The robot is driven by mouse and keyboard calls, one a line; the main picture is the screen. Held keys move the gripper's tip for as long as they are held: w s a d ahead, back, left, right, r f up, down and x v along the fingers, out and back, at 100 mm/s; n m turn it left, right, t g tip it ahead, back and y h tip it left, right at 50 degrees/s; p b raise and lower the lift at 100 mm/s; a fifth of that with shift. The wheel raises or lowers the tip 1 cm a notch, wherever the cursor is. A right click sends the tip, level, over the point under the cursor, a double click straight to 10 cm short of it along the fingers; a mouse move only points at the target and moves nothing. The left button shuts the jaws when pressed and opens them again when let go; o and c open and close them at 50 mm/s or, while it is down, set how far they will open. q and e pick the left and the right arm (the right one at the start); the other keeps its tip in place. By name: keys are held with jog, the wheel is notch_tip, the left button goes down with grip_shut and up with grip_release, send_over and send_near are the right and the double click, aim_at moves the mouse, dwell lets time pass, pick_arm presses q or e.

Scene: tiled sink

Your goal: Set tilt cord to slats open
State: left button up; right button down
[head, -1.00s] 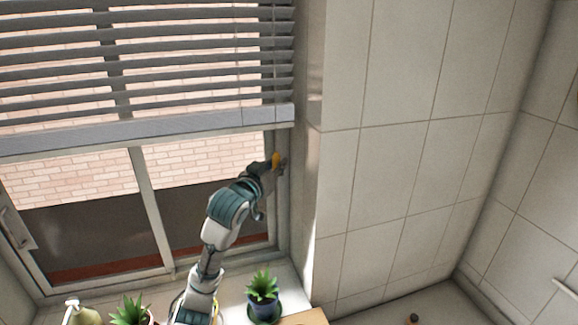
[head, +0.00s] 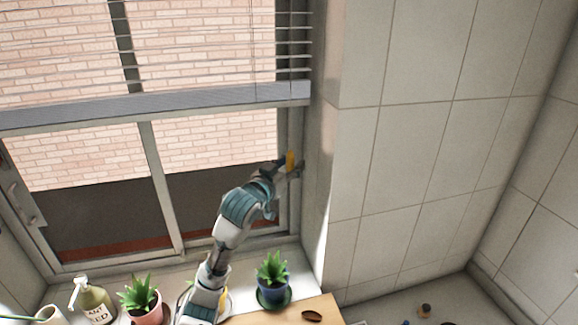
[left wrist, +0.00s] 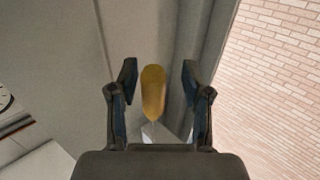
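The window blind (head: 200,50) hangs in the upper left of the head view. Its slats look thin and nearly edge-on, with the brick wall showing between them. A yellow-orange tilt cord tassel (head: 290,160) hangs below the blind's right end, by the window frame. My left gripper (head: 284,170) is at the tassel. In the left wrist view, the tassel (left wrist: 153,92) shows between the two spread fingers of my left gripper (left wrist: 157,75), with a gap on each side. My right gripper is in neither view.
The tiled wall (head: 405,150) stands close to the right of my left gripper. On the sill below are a blue-potted plant (head: 272,290), a pink-potted plant (head: 147,306) and a soap bottle (head: 92,300).

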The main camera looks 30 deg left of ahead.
pick_arm(q)
jog(key=shift+s+d+r, duration=0.1)
jog(key=shift+s+d, duration=0.1)
jog(key=shift+s, duration=0.25)
jog(key=s, duration=1.1)
jog(key=shift+f, duration=0.2)
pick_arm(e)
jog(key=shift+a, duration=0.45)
pick_arm(q)
jog(key=shift+d, duration=0.3)
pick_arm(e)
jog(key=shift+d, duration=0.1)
